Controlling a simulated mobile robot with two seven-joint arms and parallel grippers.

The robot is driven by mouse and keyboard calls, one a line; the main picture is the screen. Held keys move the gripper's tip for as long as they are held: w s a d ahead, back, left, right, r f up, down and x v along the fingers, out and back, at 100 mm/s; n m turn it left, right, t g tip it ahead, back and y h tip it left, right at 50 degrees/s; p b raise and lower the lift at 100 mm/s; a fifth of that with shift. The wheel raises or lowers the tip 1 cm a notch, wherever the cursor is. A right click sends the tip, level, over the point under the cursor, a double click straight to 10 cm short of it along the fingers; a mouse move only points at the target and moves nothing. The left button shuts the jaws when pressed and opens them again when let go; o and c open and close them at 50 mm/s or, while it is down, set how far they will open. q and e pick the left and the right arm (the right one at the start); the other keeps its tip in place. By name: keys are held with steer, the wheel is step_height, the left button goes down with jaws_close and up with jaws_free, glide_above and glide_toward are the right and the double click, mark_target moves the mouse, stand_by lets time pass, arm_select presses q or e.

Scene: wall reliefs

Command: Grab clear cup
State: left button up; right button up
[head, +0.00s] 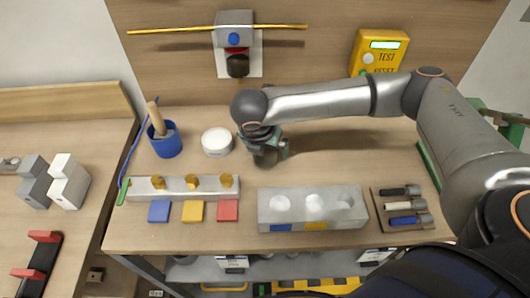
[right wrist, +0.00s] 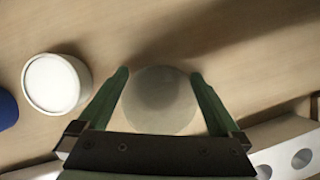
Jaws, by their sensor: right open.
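The clear cup (right wrist: 160,98) stands on the wooden table between the two green fingers of my right gripper in the right wrist view. It looks see-through and greyish, and I see it from above. My right gripper (right wrist: 160,82) is open, with one finger on each side of the cup; a small gap seems to show at the sides. In the head view my right gripper (head: 270,148) is low over the table, and the cup (head: 265,158) shows faintly below it, partly hidden. My left gripper is in neither view.
A white round container (head: 217,141) stands just left of the cup, and a blue cup (head: 166,143) with a wooden handle further left. A grey block with holes (head: 312,208) and a rack with yellow knobs (head: 180,188) lie in front. The table behind the gripper looks clear.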

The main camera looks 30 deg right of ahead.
steer(key=c, duration=1.2)
steer(key=shift+r, duration=0.15)
steer(key=shift+c, duration=0.2)
